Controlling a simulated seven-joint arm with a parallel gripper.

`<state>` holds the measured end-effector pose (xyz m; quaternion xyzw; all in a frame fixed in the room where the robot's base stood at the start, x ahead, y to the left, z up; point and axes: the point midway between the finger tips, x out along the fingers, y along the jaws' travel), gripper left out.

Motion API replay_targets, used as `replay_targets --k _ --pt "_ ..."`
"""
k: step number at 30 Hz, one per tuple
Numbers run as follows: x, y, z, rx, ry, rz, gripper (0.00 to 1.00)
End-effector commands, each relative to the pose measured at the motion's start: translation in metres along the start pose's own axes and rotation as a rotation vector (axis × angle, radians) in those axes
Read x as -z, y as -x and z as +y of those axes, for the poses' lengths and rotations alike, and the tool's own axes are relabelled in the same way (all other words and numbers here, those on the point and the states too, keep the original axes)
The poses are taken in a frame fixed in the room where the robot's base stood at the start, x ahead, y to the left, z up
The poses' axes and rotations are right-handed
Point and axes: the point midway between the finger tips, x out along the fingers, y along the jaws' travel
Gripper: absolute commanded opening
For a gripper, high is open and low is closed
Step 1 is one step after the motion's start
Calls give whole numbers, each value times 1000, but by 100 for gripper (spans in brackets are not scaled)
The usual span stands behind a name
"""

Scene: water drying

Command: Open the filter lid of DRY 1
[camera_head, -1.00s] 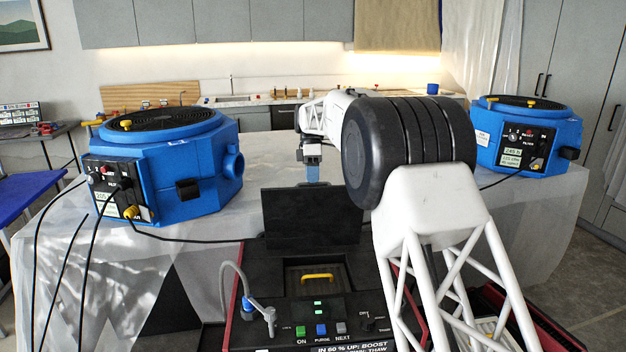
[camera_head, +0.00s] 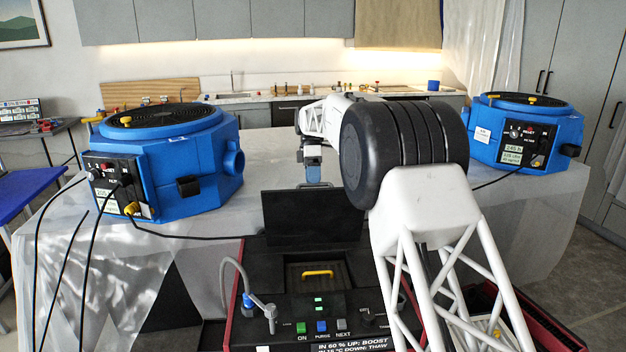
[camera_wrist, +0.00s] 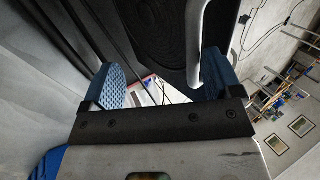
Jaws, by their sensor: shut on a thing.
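A black machine with red edges (camera_head: 250,325) stands at the front centre. No DRY 1 label is legible to me. A black panel-like lid (camera_head: 312,220) stands upright at its back. My gripper (camera_head: 312,180) is at the top edge of this lid, its lower fingertips hidden behind it. In the wrist view, the blue pads of my gripper (camera_wrist: 162,90) stand apart around a gap. A pale grey bar (camera_wrist: 194,55), seemingly a handle, runs down beside the right pad, in front of a dark surface with a round pattern. Contact is hard to see there.
The control panel has buttons and a yellow handle (camera_head: 318,273) in a recess. A blue octagonal machine (camera_head: 205,195) with cables stands left, another blue machine (camera_head: 555,140) right, both on a sheet-covered table (camera_head: 270,150). The table behind the lid is mostly clear.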

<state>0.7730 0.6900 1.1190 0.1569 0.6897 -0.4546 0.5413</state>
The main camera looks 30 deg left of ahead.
Motion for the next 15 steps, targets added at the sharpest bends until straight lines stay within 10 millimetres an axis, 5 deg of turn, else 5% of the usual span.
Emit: replay_targets --k 1,3,15 --pt "-1 -3 4 7 -1 -1 58" --pt "-1 6 4 7 -1 -1 40" --pt "0 60 -1 -2 0 0 40"
